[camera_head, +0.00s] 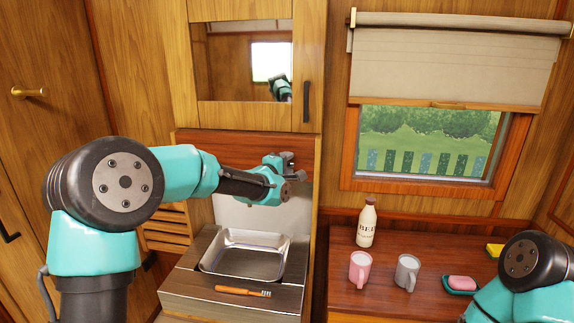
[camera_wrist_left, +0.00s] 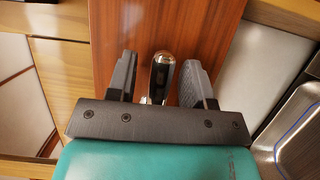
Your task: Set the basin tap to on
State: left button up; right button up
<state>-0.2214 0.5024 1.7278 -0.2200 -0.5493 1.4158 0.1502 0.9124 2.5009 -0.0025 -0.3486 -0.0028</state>
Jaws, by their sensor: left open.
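The basin tap's chrome lever (camera_wrist_left: 160,78) shows in the left wrist view, between the two dark fingers of my left gripper (camera_wrist_left: 158,62). The gripper is open, with a gap visible on each side of the lever. In the head view my left gripper (camera_head: 293,170) is at the panel above the metal basin (camera_head: 243,268), and the tap is hidden behind it and the arm. I cannot tell the tap's on or off state. My right arm shows at the lower right of the head view, but its gripper is out of view.
An orange toothbrush (camera_head: 242,291) lies on the basin's front ledge. A mirrored cabinet (camera_head: 242,62) hangs above. On the right counter (camera_head: 345,297) stand a bottle (camera_head: 367,225), a pink mug (camera_head: 360,270), a grey mug (camera_head: 407,271), pink soap (camera_head: 461,283) in a dish and a yellow sponge (camera_head: 495,250).

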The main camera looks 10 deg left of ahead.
pick_arm(q)
jog(key=shift+w+d, duration=0.1)
jog(key=shift+w, duration=0.1)
grip_shut()
dwell(0.4)
